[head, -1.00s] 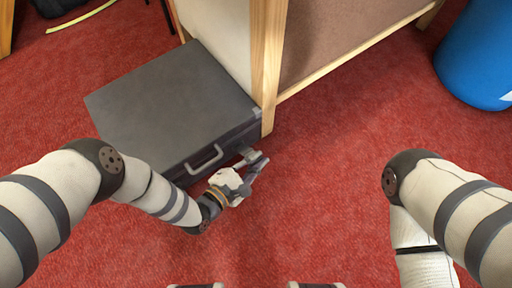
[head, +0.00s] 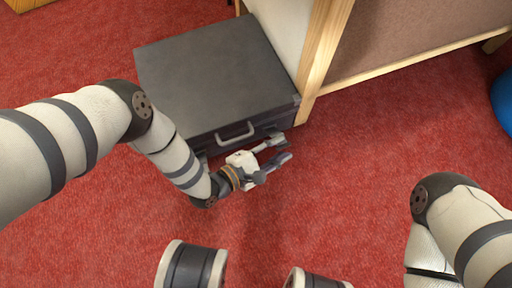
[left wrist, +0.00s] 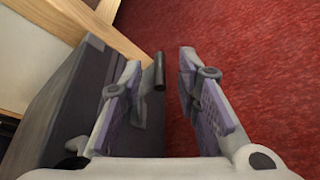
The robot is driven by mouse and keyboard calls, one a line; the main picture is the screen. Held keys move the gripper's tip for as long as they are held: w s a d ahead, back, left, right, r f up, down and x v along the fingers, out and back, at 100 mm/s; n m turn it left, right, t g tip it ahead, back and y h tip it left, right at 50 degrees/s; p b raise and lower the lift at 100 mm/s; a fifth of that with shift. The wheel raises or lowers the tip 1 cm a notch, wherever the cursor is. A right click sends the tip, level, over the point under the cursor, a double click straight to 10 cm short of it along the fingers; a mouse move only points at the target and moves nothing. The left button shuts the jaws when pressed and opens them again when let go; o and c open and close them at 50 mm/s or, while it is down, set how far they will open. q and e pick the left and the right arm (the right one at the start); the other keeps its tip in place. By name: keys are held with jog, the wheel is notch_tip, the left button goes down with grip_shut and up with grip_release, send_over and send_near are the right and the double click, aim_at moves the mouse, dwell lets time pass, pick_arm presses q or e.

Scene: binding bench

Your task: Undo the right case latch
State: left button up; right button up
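A dark grey case (head: 210,75) lies flat on the floor, lid shut, with a light grey handle (head: 236,134) on its front. My left gripper (head: 285,149) is at the front right of the case, open, its fingers pointing right. In the left wrist view the open fingers (left wrist: 163,75) stand apart, with a dark latch lever (left wrist: 159,72) sticking out from the case between them, close to the left finger. I cannot tell whether finger and lever touch. The latch is mostly hidden by the gripper in the head view. My right arm shows at the right, its gripper out of view.
A wooden-framed panel (head: 318,55) stands right against the case's right side. A blue bin (head: 505,103) is at the far right edge. The red carpet (head: 370,160) in front of the case and panel is clear.

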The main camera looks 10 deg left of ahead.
pick_arm(q)
jog(key=v, duration=0.9)
jog(key=shift+a, duration=0.25)
jog(key=shift+s+r, duration=0.1)
jog(key=shift+s, duration=0.05)
